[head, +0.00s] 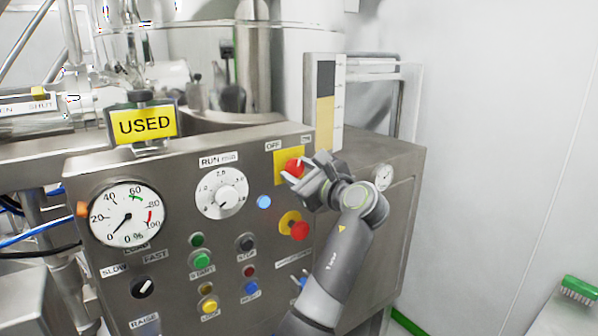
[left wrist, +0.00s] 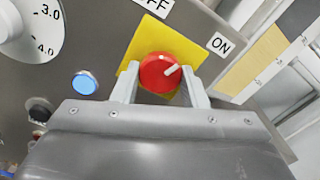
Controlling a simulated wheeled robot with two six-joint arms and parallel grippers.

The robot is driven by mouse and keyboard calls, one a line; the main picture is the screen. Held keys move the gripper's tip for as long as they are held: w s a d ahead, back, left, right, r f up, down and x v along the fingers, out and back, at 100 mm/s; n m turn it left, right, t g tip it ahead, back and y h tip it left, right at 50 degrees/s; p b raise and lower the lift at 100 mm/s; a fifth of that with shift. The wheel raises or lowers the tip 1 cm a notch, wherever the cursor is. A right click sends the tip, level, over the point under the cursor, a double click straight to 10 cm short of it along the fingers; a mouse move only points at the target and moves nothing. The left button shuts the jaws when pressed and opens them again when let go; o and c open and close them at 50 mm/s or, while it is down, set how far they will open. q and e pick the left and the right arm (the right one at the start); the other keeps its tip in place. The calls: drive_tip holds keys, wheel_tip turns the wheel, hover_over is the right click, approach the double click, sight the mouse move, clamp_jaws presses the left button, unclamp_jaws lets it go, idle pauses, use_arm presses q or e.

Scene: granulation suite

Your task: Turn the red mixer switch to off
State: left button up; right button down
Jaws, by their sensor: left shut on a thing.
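The red mixer switch (head: 293,167) is a round knob on a yellow plate (left wrist: 136,68), between the OFF label (head: 272,146) and the ON label (head: 306,139). In the left wrist view the red knob (left wrist: 156,75) shows a white pointer mark aimed right and slightly up, toward the ON label (left wrist: 220,44). My left gripper (head: 299,181) is at the knob, with one finger on each side of it, shut on it. The fingertips (left wrist: 160,88) show in the left wrist view. In the head view the gripper partly covers the knob and plate. My right gripper is not in view.
Below the switch is a red mushroom button (head: 300,230) on a yellow base, close to my left arm. A blue lamp (head: 264,202), a RUN dial (head: 222,193) and a gauge (head: 128,215) lie to the left. A yellow USED sign (head: 143,123) stands on top.

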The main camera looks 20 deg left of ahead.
use_arm(q)
drive_tip(key=n, duration=0.3)
drive_tip(key=shift+b, duration=0.3)
drive_tip(key=n+b, duration=0.1)
drive_tip(key=n, duration=0.2)
drive_tip(key=shift+f+n, duration=0.1)
drive_tip(key=shift+n, duration=0.2)
drive_tip(key=n+b, duration=0.1)
drive_tip(key=n, duration=0.2)
drive_tip(key=shift+w+b, duration=0.1)
drive_tip(key=shift+b, duration=0.2)
drive_tip(key=shift+n+b, duration=0.6)
drive_tip(key=shift+n, duration=1.1)
drive_tip(key=o, duration=1)
drive_tip(key=shift+c, duration=0.2)
